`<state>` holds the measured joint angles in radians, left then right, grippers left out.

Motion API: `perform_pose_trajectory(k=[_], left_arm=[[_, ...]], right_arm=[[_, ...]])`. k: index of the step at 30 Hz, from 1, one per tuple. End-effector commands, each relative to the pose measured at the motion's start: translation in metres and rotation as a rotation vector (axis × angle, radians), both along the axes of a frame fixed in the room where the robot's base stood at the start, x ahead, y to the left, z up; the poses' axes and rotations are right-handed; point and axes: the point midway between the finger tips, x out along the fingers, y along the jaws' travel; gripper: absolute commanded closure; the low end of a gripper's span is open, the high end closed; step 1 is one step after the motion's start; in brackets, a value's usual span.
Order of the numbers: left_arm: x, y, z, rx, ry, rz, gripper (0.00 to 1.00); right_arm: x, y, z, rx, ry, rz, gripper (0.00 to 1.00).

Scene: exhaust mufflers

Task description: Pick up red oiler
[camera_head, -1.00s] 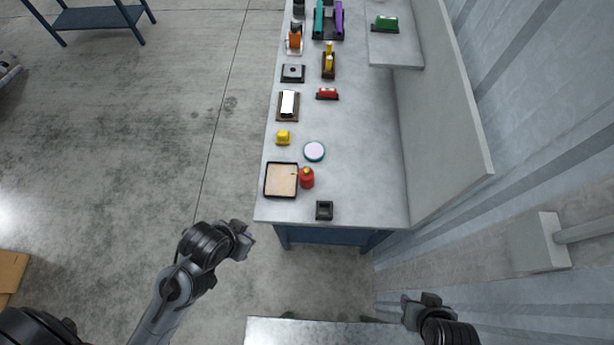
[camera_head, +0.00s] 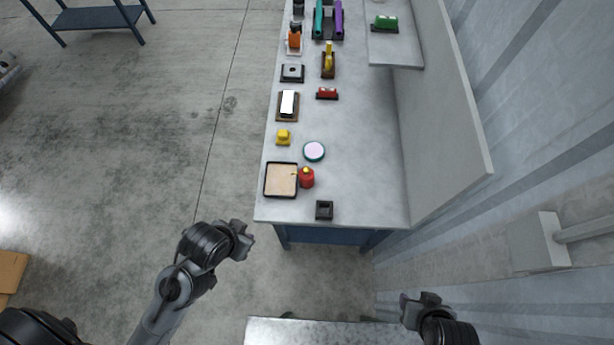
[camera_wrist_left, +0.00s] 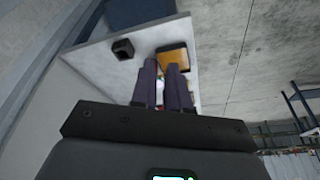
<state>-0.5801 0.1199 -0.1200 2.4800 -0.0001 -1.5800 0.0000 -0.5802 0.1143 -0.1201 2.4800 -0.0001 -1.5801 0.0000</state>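The red oiler (camera_head: 307,179), with a yellow top, stands on the workbench (camera_head: 357,150) near its front end, right beside a black-rimmed tan tray (camera_head: 282,181). My left gripper (camera_head: 246,239) is off the bench, to the left of and below the oiler in the head view, and apart from it. In the left wrist view its fingers (camera_wrist_left: 162,84) show a narrow gap with nothing held. They hide most of what lies behind them, including most of the oiler. My right gripper (camera_head: 428,299) is at the lower right, away from the bench; its fingers are too small to read.
A small black square holder (camera_head: 324,210) stands at the bench's front edge. A round pale disc (camera_head: 314,151) and a yellow item (camera_head: 284,137) lie behind the oiler. Several other items line the bench farther back. An upright panel (camera_head: 445,110) bounds the right side.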

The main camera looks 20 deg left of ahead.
Motion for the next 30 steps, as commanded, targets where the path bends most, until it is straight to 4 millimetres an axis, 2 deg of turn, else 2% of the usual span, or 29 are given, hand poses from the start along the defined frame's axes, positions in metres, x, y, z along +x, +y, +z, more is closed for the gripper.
perform_pose_trajectory(k=[1, 2, 14, 25, 30], left_arm=[[0.0, 0.0, 0.0, 0.0, 0.0, 0.0, 0.77], [0.0, 0.0, 0.0, 0.0, 0.0, 0.0, 0.72], [0.0, 0.0, 0.0, 0.0, 0.0, 0.0, 0.11], [0.0, 0.0, 0.0, 0.007, 0.0, -0.022, 0.1], [0.011, -0.001, 0.004, 0.054, -0.063, -0.182, 0.1]], right_arm=[[0.0, 0.0, 0.0, 0.0, 0.0, 0.0, 0.57], [0.0, 0.0, 0.0, 0.0, 0.0, 0.0, 0.57], [0.0, -0.002, 0.0, -0.009, 0.0, 0.006, 0.57], [0.0, -0.002, 0.0, -0.009, 0.0, 0.006, 0.57], [0.0, -0.001, 0.0, -0.006, 0.0, 0.004, 0.57]])
